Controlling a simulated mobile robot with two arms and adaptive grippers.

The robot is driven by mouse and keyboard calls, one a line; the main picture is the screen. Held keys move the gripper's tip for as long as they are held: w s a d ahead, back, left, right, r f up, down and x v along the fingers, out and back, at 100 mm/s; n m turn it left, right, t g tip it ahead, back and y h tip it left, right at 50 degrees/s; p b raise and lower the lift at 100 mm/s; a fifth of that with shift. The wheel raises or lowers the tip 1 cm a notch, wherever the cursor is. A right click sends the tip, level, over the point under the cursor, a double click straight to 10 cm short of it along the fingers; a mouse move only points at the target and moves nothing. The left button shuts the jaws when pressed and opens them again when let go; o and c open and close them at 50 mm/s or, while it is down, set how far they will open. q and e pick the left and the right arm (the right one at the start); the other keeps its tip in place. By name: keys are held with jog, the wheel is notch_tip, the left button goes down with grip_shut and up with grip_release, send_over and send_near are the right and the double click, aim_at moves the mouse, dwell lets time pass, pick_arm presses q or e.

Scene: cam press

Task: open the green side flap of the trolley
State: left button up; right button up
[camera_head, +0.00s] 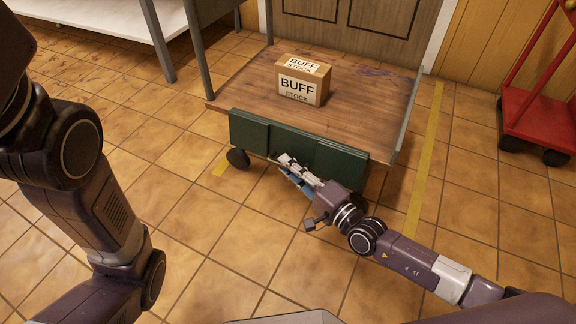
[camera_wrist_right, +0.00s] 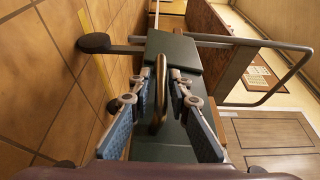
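The trolley (camera_head: 240,88) has a brown wooden deck. Its green side flap (camera_head: 340,160) runs along the near edge, its face toward me. My right gripper (camera_head: 287,165) is at the front of the flap, near its middle. In the right wrist view the open fingers (camera_wrist_right: 161,88) stand on either side of a brass loop handle (camera_wrist_right: 158,100) on the green flap (camera_wrist_right: 172,52). Gaps show between the fingers and the handle. In the head view the gripper hides the handle. My left gripper is out of view; only left arm links show.
A cardboard box (camera_head: 303,82) marked "BUFF STOCK" stands on the deck. A red cart (camera_head: 540,115) is at the right, a white shelf table (camera_head: 115,18) at the upper left. A door (camera_head: 360,25) is behind the trolley. Tiled floor (camera_head: 215,250) in front is clear.

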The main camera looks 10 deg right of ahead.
jog(key=v, duration=1.1)
jog(key=shift+s+d, duration=0.15)
jog(key=shift+s, duration=0.15)
